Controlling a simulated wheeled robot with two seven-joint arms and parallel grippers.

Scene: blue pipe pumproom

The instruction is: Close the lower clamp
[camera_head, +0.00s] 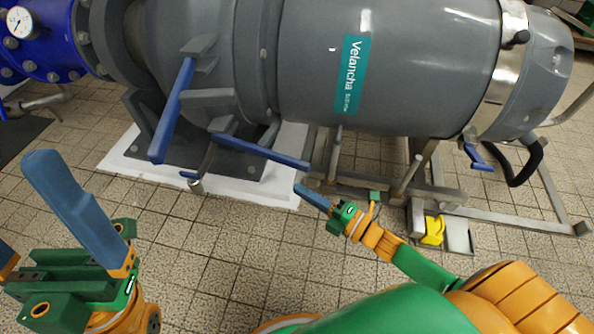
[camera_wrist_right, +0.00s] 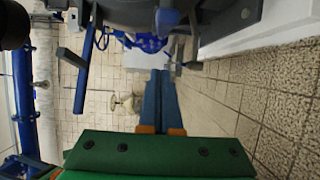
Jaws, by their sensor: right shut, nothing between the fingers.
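The lower clamp shows in the head view as a blue handle (camera_head: 262,152) on a grey bracket (camera_head: 223,125) under the large grey vessel; the handle points out to the lower right. A second, higher blue handle (camera_head: 172,112) slants down to the left of it. My right gripper (camera_head: 299,188) is shut and empty, its blue fingertips just below the free end of the lower handle, seemingly apart from it. In the right wrist view its fingers (camera_wrist_right: 160,75) lie together, with blue handles to their upper left. My left gripper (camera_head: 42,232) is open and empty at lower left.
The grey vessel (camera_head: 400,60) spans the top. Another blue handle (camera_head: 477,157) hangs at its right end. A metal frame (camera_head: 440,197) with a yellow part (camera_head: 433,231) stands on the tiled floor. A white plinth (camera_head: 130,160) lies beneath the vessel's left part.

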